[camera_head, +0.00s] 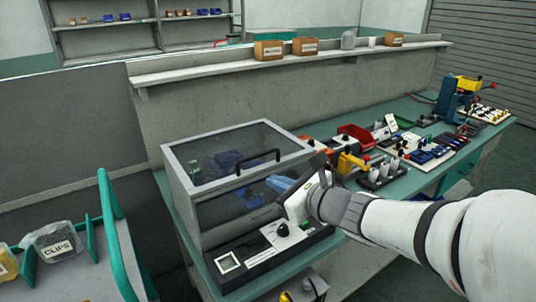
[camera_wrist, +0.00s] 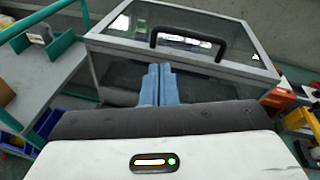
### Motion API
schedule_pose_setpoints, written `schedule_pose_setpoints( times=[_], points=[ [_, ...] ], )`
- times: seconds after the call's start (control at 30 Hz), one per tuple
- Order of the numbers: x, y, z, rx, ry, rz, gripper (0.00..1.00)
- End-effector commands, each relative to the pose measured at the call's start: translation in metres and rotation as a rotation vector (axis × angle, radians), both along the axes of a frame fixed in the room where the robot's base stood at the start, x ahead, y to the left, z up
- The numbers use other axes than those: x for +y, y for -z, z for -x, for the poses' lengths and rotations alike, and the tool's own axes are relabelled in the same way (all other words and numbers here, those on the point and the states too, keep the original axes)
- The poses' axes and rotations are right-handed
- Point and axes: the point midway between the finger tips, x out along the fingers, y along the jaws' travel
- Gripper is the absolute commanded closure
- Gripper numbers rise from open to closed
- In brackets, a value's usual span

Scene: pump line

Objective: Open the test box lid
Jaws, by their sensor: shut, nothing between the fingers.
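The test box (camera_head: 185,208) stands on the green bench, a grey-framed case with dark clear panels. Its lid (camera_head: 218,148) is shut, with a black handle (camera_head: 258,163) at its front edge. In the wrist view the lid (camera_wrist: 125,23) and the handle (camera_wrist: 188,40) lie ahead of my gripper. My gripper (camera_head: 275,182) has blue fingers and is in front of the box, a little below the handle and apart from it. In the wrist view the fingers (camera_wrist: 158,72) are together and empty. Blue items inside the box are blurred by the panels.
A control panel (camera_head: 262,257) with a knob and a small screen is at the box's front. Red bins, yellow parts and trays crowd the bench on the right. A teal-railed cart (camera_head: 108,225) stands at left. A shelf ledge (camera_head: 215,70) runs behind.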

Motion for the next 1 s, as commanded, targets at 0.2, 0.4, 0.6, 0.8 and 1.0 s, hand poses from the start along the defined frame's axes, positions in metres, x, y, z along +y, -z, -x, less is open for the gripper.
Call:
schedule_pose_setpoints(
  times=[0.2,0.4,0.6,0.8,1.0],
  points=[
    [-0.017,0.014,-0.023,0.075,0.155,-0.202,1.00],
    [-0.012,0.015,-0.038,0.087,0.176,-0.233,1.00],
    [0.008,0.020,-0.066,0.089,0.174,-0.230,1.00],
    [0.026,0.024,-0.092,0.086,0.173,-0.230,1.00],
    [0.034,0.026,-0.106,0.084,0.176,-0.229,1.00]
  ],
)
